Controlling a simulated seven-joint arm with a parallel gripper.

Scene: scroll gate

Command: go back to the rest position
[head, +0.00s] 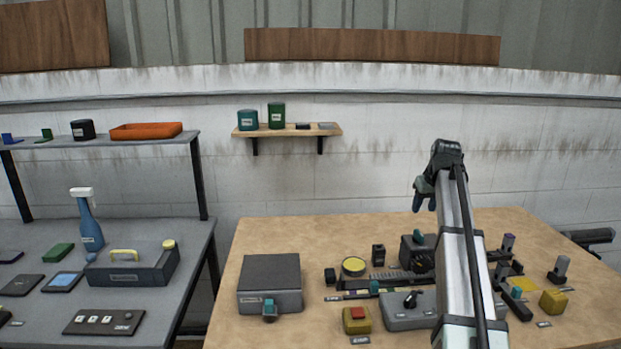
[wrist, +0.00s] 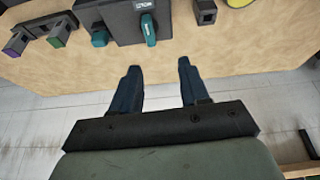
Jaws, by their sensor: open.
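My gripper (wrist: 157,86) is open and empty, its two dark fingers well apart in the wrist view. In the head view, my gripper (head: 424,192) is raised above the back part of the tan table (head: 260,240), apart from everything on it. In the wrist view, a dark box with a teal handle (wrist: 148,29) lies ahead of the fingertips, with bare tabletop between. My arm hides part of the table's right half in the head view.
The table holds a grey box (head: 270,273), a yellow block with a red button (head: 356,320), a grey lever box (head: 408,311) and a yellow block (head: 553,301). A wall shelf (head: 287,131) holds two canisters. A grey bench (head: 200,240) stands left.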

